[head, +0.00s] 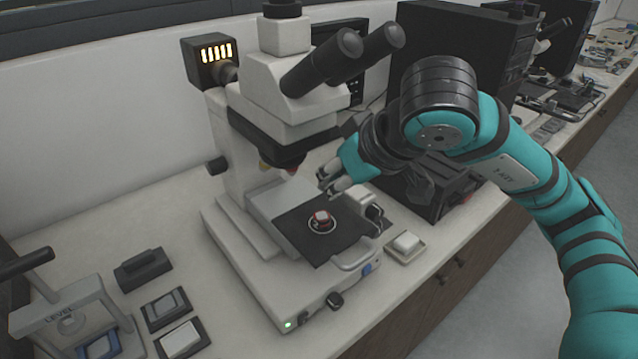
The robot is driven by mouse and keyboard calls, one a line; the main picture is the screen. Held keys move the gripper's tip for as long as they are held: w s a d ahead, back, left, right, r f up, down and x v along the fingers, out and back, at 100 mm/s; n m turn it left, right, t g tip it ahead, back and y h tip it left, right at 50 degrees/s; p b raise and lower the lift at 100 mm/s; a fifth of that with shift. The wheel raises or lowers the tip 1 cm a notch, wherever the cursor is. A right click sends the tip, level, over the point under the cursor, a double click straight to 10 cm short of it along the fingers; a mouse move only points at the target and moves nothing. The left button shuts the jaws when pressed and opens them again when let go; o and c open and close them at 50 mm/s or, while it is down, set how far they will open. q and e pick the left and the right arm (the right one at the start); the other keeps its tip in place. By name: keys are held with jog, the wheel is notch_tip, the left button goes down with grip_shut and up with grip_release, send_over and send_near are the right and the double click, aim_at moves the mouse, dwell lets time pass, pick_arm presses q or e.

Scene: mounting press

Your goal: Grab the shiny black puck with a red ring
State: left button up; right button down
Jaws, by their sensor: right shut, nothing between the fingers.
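A small round piece with red around its side and a pale, shiny top (322,217) sits on the black stage (300,236) of the microscope, inside a white circle. It looks like the puck with a red ring; I cannot make out a black body at this size. My right gripper (327,182) is above the back right part of the stage, just behind the puck and apart from it. Its fingers are shut and empty. My left gripper is not in view.
The microscope (262,120) rises behind the stage, with eyepieces (340,60) overhead. A levelling press (62,312) and several dark trays stand at the lower left. The counter's front edge is close on the right.

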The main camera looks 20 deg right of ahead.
aim_at(322, 220)
jog(key=p+x, duration=0.1)
jog(key=x, duration=0.8)
jog(key=shift+s, duration=0.15)
